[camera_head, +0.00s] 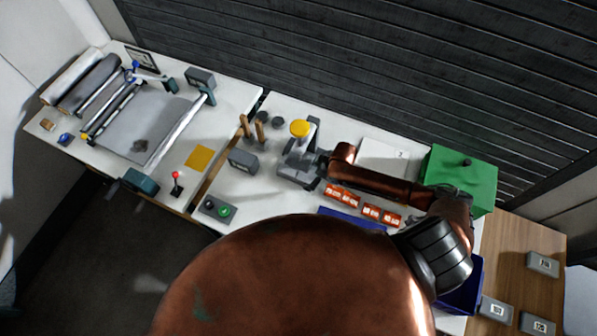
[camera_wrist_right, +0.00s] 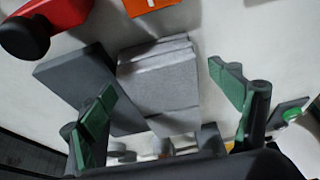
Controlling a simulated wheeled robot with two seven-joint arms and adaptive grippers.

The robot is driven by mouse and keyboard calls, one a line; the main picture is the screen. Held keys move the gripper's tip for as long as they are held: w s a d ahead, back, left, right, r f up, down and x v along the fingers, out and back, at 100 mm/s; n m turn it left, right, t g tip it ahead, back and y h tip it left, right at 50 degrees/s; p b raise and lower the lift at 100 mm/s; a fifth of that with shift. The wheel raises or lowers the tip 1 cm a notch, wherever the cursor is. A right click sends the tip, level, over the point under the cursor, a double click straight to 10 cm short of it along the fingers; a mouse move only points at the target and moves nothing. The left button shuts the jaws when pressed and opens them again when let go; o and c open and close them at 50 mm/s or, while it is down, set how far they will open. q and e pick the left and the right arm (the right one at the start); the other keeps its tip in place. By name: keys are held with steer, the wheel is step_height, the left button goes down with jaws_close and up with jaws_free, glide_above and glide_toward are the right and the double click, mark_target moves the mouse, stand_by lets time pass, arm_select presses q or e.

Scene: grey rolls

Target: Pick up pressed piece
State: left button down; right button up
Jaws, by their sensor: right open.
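A light grey block with a stepped, layered top (camera_wrist_right: 160,75) lies over a dark grey slab (camera_wrist_right: 75,80) in the right wrist view. I cannot tell for certain that this block is the pressed piece. My right gripper (camera_wrist_right: 163,97) is open, its green-padded fingers on either side of the block with gaps. In the head view, my right gripper (camera_head: 322,165) is small and dark beside the grey press (camera_head: 296,168) with a yellow knob (camera_head: 300,128). The piece cannot be made out there. My left gripper is not in view.
A red part with a black knob (camera_wrist_right: 30,32) is close by in the wrist view. Orange-red labelled pieces (camera_head: 343,195) lie in front of my right arm. A control box with a green button (camera_head: 217,208) is at the table's front edge. A green box (camera_head: 460,178) stands right.

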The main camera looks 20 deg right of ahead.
steer(key=shift+s, duration=0.1)
steer(key=shift+f, duration=0.15)
steer(key=shift+c, duration=0.8)
steer(key=c, duration=1.1)
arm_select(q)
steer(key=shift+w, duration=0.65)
arm_select(e)
steer(key=shift+c, duration=0.5)
